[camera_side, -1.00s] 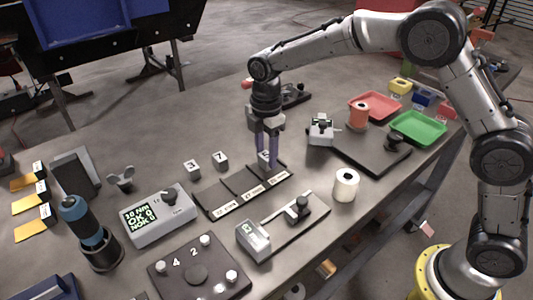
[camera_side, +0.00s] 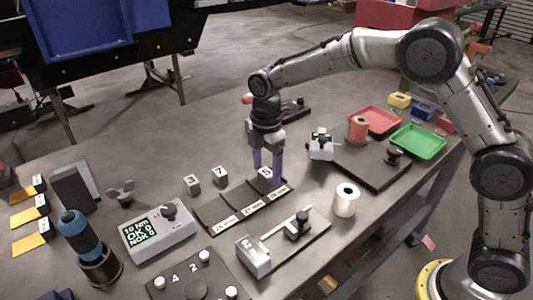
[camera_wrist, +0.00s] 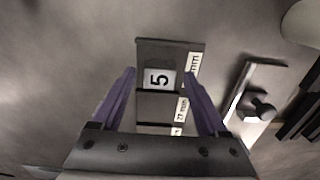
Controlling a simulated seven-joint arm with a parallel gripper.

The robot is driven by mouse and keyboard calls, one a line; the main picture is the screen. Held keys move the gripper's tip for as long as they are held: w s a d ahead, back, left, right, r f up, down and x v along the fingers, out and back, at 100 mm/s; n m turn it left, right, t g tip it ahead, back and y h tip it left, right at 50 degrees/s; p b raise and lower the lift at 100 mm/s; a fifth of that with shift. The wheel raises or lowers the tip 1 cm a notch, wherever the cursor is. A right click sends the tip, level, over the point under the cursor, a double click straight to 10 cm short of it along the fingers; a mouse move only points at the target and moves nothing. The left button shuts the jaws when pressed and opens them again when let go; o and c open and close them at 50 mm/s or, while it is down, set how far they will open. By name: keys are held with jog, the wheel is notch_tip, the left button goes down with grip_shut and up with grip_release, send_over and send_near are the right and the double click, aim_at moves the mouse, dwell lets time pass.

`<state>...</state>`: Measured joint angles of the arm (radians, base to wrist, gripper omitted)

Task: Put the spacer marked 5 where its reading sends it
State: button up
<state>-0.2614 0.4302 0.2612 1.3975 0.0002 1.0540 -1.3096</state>
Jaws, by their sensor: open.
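The spacer marked 5 (camera_wrist: 159,79) is a small light grey block with its number face up. It lies in the end compartment of a dark tray (camera_wrist: 150,48) with mm labels; in the side view this is the far right end of the tray (camera_side: 218,217). The label beside it reads only "mm" in the wrist view. My gripper (camera_side: 267,180) is open, with its purple fingers on either side of the spacer (camera_side: 265,173). In the wrist view the fingers (camera_wrist: 160,80) stand clear of it, with a gap on both sides.
Spacers 3 (camera_side: 192,184) and 7 (camera_side: 220,176) stand behind the tray. A gauge with a small display (camera_side: 253,256) lies in front. A screen box (camera_side: 158,229) stands left, a white roll (camera_side: 346,199) right. Red (camera_side: 377,119) and green (camera_side: 418,141) trays are at the far right.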

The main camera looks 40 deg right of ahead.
aim_at(266, 172)
notch_tip(266, 172, up, 12)
dwell(0.4)
jog(key=s+d+r+m+t, duration=0.25)
jog(key=s+d+m, duration=0.2)
jog(key=s, duration=0.35)
jog(key=s+d+r+m+t, duration=0.1)
jog(key=s+d+r+m, duration=0.35)
jog(key=s, duration=0.35)
jog(key=s+d+f+m+t, duration=0.1)
jog(key=s+f+m, duration=0.2)
jog(key=s, duration=0.4)
jog(key=s+d+f+m+t, duration=0.1)
jog(key=s+d+f+m, duration=0.1)
jog(key=s+f+m, duration=0.2)
jog(key=s+m, duration=0.2)
jog(key=s, duration=0.1)
jog(key=shift+s+d, duration=0.15)
jog(key=shift+d, duration=0.1)
